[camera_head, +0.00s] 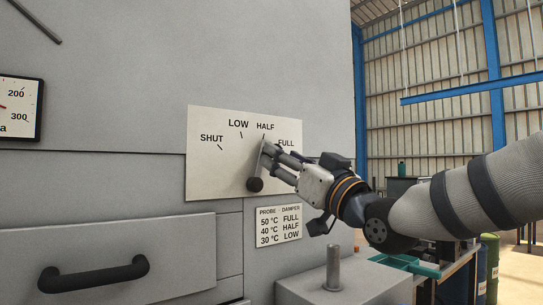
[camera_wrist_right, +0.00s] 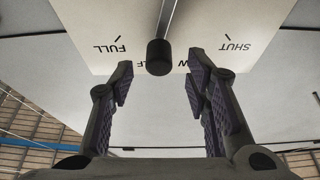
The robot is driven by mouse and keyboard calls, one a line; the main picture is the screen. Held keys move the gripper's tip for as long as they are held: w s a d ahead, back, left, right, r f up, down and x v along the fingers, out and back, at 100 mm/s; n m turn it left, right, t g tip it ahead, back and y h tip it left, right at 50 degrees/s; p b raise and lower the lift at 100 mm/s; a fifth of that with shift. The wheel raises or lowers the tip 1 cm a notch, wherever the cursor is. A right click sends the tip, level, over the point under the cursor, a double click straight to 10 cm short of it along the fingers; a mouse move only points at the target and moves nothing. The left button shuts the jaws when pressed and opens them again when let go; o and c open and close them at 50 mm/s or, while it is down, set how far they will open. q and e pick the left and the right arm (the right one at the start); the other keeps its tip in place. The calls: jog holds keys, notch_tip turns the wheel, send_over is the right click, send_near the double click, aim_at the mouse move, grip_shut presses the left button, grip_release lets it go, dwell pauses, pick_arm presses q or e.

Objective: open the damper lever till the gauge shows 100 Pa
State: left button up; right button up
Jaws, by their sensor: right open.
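The damper lever has a black knob (camera_head: 255,184) in front of a white plate (camera_head: 205,175) marked SHUT, LOW, HALF and FULL. My right gripper (camera_head: 270,152) is at the plate, below the HALF and FULL marks, and partly hides the lever. In the right wrist view the fingers (camera_wrist_right: 160,77) are apart, with the knob (camera_wrist_right: 160,57) at the gap between their tips; no grip shows. The lever's bar (camera_wrist_right: 169,18) runs up from the knob there. The gauge (camera_head: 19,106) is cut off at the left edge; 200 and 300 show, but its reading cannot be told. My left gripper is out of view.
A small sign (camera_head: 279,226) pairs probe temperatures with damper settings. A drawer with a black handle (camera_head: 94,275) is at lower left. A grey block with an upright metal pin (camera_head: 333,268) stands below my right arm. A green tray (camera_head: 407,263) lies behind.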

jog(key=x, duration=0.4)
jog(key=shift+w+f, duration=0.1)
jog(key=shift+w, duration=0.15)
jog(key=shift+w+a+r, duration=0.15)
jog(key=shift+a+r, duration=0.05)
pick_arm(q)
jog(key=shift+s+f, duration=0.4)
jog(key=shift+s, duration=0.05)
pick_arm(e)
jog(key=shift+c, duration=0.4)
grip_shut()
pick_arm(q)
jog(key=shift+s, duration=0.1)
